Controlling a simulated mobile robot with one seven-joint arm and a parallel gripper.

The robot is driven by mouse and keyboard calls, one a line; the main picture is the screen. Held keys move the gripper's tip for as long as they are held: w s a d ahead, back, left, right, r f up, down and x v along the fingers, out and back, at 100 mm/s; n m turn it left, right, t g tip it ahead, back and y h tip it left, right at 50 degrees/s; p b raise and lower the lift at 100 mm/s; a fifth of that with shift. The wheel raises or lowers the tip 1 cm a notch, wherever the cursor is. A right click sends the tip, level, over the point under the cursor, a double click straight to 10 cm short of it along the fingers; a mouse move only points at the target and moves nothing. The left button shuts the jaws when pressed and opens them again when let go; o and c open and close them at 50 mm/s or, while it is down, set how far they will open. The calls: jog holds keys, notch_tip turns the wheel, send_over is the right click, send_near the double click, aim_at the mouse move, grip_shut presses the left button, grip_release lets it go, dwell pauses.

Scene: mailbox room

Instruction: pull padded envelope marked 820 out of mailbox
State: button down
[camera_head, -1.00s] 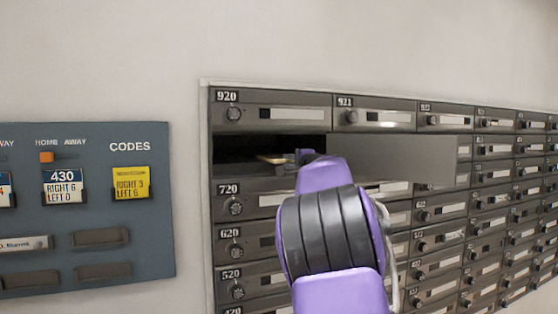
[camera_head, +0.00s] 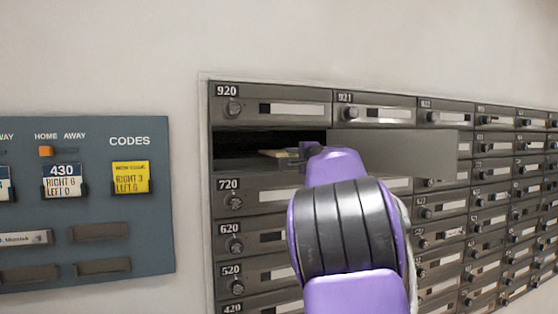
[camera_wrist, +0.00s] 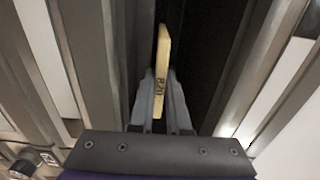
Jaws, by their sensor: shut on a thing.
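The padded envelope (camera_head: 277,153) is a thin tan piece inside the dark open mailbox (camera_head: 240,146), between the doors marked 920 and 720. In the head view my gripper (camera_head: 306,151) is at the mailbox opening, mostly hidden by my purple wrist. The envelope's far part lies in the dark compartment.
The mailbox's open door (camera_head: 400,152) sticks out to the right of my wrist. Closed doors with knobs surround the opening, including 920 (camera_head: 290,110) above and 720 (camera_head: 265,187) below. A blue-grey codes panel (camera_head: 120,235) hangs on the wall at left.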

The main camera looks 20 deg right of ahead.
jog(key=s+b, duration=0.7)
jog(key=s, duration=1)
jog(key=shift+d, duration=0.3)
jog(key=w+p, duration=0.2)
jog(key=w, duration=0.2)
jog(key=w+p, duration=0.2)
jog(key=w, duration=0.3)
jog(key=w+p, duration=0.2)
jog(key=w, duration=0.3)
jog(key=shift+w+a+r, duration=0.1)
jog(key=shift+a, duration=0.15)
jog(key=shift+w+p, duration=0.5)
jog(key=shift+w, duration=0.2)
